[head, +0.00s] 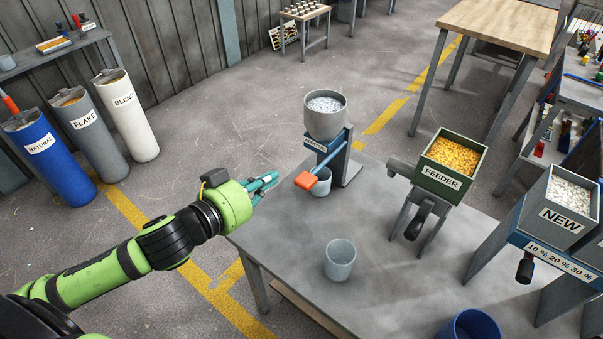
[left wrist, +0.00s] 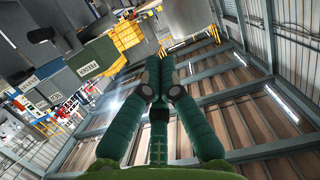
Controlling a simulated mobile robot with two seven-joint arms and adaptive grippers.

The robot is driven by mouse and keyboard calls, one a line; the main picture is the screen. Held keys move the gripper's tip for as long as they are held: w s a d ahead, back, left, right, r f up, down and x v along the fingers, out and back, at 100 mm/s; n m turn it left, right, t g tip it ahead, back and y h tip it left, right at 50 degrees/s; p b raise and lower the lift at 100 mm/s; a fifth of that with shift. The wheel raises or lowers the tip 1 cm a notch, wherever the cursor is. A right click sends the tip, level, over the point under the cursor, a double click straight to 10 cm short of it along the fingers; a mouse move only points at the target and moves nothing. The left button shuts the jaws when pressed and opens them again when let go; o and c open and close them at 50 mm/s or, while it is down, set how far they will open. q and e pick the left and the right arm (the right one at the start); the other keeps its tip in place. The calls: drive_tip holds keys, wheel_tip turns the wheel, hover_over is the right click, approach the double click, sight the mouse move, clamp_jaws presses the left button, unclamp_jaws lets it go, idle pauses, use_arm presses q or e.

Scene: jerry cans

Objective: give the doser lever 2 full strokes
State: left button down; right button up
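The doser is a grey round hopper (head: 325,118) of pale granules on a blue-and-grey stand at the table's far left. Its blue lever (head: 328,152) slants down toward the front left and ends in an orange grip (head: 306,181). A grey cup (head: 321,184) stands under the doser, partly behind the grip. My left gripper (head: 276,177) is left of the orange grip, apart from it, pointing toward the doser. Its teal fingers (left wrist: 159,74) are together at the tips in the left wrist view, with nothing between them. My right gripper is not in view.
On the grey table (head: 290,240) stand an empty grey cup (head: 340,259), a green FEEDER hopper (head: 450,165) with yellow granules, a NEW hopper (head: 560,215) and a blue container (head: 468,327). NATURAL, FLAKE and BLEND bins (head: 128,118) stand on the floor at left.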

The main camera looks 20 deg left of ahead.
use_arm(q)
drive_tip(key=p, duration=0.2)
hover_over(299, 182)
wheel_tip(299, 182, down, 2)
wheel_tip(299, 182, down, 4)
drive_tip(key=shift+r+p, duration=0.2)
drive_tip(key=shift+p, duration=0.1)
drive_tip(key=shift+f, duration=0.45)
